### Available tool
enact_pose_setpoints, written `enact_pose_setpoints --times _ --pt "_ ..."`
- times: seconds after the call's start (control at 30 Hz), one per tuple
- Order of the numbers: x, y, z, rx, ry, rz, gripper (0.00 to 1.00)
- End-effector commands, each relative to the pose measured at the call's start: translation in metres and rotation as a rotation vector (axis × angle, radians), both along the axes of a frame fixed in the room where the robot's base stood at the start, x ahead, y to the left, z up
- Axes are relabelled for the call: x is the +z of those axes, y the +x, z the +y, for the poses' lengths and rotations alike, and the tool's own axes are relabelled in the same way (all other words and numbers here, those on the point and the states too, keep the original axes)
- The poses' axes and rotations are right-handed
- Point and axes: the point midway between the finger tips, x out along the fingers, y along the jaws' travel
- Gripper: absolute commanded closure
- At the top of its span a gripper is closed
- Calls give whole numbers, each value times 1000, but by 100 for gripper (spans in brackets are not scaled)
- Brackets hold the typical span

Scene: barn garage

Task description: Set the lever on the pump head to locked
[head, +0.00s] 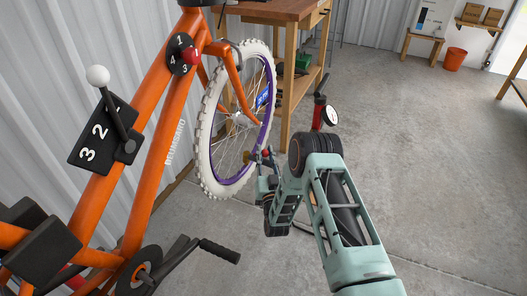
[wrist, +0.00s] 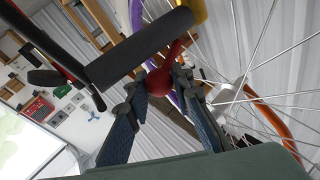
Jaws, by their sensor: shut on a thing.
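My gripper (wrist: 160,92) is shut on the red lever (wrist: 164,80), whose round knob sits between the two fingertips in the wrist view. The lever's red stem rises toward a dark grey cylinder (wrist: 138,48), which looks like the pump head. In the head view my gripper (head: 262,172) is low beside the spoked wheel (head: 204,125), at its right edge. Only a small red bit of the lever (head: 247,158) shows there, and my arm and fingers hide most of the pump head. The lever's locked or unlocked setting cannot be read.
The orange bike frame (head: 154,150) stands at left with a white-knobbed shift lever (head: 98,76) and a pedal arm (head: 215,248). A pump with a round gauge (head: 331,117) stands behind my wrist. A wooden workbench (head: 278,12) is behind the wheel.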

Motion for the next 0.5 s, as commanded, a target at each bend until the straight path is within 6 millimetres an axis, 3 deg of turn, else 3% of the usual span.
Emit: enact_pose_setpoints --times 0.4,0.43,0.5 --pt "-2 -1 0 2 30 -9 100" --pt "-2 -1 0 2 30 -9 76" --pt "-2 -1 0 2 30 -9 68"
